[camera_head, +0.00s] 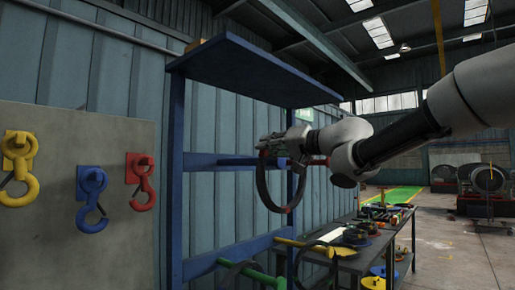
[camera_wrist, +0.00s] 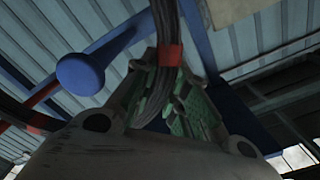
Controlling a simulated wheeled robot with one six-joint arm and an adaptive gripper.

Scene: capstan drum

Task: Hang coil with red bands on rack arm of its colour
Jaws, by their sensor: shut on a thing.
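The dark coil with red bands (camera_head: 264,189) hangs in my gripper (camera_head: 273,145) in front of the blue rack. In the wrist view, my gripper (camera_wrist: 172,95) is shut on the coil's strand (camera_wrist: 158,85) close to a red band (camera_wrist: 171,55). A red rack arm (camera_head: 318,162) shows in part just right of my gripper; the rest is hidden behind my wrist. A blue rack arm's round end (camera_wrist: 80,72) shows left of the strand in the wrist view. I cannot tell its depth relative to the coil.
A yellow rack arm (camera_head: 305,246) and a green rack arm (camera_head: 252,273) sit lower, with dark coils at them. A cluttered workbench (camera_head: 350,262) stands right of them. A board (camera_head: 60,240) with yellow, blue and red hooks is at left.

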